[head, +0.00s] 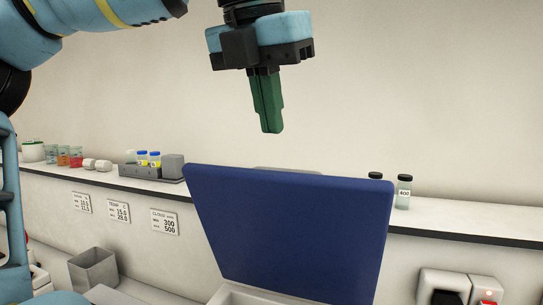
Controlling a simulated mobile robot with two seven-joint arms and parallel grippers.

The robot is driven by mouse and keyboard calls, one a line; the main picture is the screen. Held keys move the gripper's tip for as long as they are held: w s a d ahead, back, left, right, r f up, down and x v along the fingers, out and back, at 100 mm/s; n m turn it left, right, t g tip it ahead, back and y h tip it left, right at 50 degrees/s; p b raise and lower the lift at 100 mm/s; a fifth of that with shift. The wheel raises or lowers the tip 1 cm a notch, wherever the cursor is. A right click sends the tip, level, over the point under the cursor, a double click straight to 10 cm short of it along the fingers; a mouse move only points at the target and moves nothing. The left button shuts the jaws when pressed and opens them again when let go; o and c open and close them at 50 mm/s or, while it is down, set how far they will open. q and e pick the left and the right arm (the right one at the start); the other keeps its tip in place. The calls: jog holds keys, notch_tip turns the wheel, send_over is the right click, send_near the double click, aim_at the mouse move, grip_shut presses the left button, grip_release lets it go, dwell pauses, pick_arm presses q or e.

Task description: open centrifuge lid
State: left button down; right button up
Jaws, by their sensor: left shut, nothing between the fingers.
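The centrifuge lid (290,225) is a large dark blue panel in the middle of the head view. It stands raised, close to upright, above the pale centrifuge body (240,297), of which only a small part shows at the bottom edge. My left gripper (271,130) hangs above the lid, pointing down, with its green fingers shut and empty. A gap shows between the fingertips and the lid's top edge, and they appear apart. My right gripper is not in view.
A white wall shelf (465,231) runs behind the lid. It carries a grey rack (150,169), several coloured sample jars (70,156) at left and a labelled vial (403,192) at right. A grey open bin (93,269) stands lower left. The air around my gripper is clear.

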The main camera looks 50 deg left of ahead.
pick_arm(q)
jog(key=shift+s+a+r+n+t+y, duration=0.15)
jog(key=shift+r+n+t+y, duration=0.15)
jog(key=shift+n, duration=0.3)
jog(key=shift+w+a+r+n+t+y, duration=0.1)
jog(key=shift+r+n+y, duration=0.1)
jog(key=shift+r+n, duration=0.3)
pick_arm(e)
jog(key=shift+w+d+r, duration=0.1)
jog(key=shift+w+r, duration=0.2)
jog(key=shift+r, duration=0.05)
pick_arm(q)
jog(key=shift+f, duration=0.25)
jog(key=x, duration=0.9)
jog(key=shift+a+f+p, duration=0.15)
jog(key=shift+f+p, duration=0.15)
jog(key=shift+f, duration=0.1)
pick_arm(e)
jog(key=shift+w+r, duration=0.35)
